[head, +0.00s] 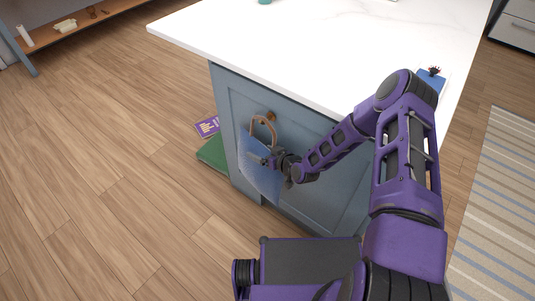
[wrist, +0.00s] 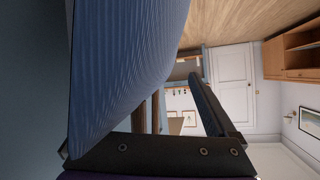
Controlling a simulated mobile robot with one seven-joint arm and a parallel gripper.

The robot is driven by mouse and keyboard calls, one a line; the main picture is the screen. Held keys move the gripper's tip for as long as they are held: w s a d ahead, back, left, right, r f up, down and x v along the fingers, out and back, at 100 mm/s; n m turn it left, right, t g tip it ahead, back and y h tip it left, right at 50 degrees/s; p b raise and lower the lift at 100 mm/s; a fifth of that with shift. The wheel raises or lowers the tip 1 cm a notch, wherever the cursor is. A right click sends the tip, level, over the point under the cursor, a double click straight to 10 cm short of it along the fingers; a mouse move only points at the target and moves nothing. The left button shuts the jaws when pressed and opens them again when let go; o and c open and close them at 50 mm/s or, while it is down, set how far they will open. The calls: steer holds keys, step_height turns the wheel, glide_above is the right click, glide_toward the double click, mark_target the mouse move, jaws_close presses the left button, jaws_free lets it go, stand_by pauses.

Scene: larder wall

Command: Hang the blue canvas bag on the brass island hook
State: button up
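The blue canvas bag (head: 256,178) hangs upright against the side panel of the island in the head view. Its brown handle loop (head: 252,128) rises to the brass island hook (head: 270,117). The loop's top meets the hook, but I cannot tell for sure that it is over it. My gripper (head: 268,161) is at the bag's upper front. In the wrist view the bag's ribbed blue cloth (wrist: 125,60) fills the left side, with brown handle straps (wrist: 156,108) beyond it. One finger stands apart from the cloth with a clear gap; the other is mostly hidden.
The island's white marble top (head: 300,45) overhangs just above the hook. A green object (head: 213,153) and a purple printed item (head: 207,126) lie on the floor left of the island. The wooden floor at left is clear. A striped rug (head: 500,200) lies at right.

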steer(key=p+v, duration=0.1)
steer(key=v, duration=1.6)
steer(key=shift+d+p, duration=0.15)
steer(key=shift+p, duration=0.2)
steer(key=shift+s, duration=0.1)
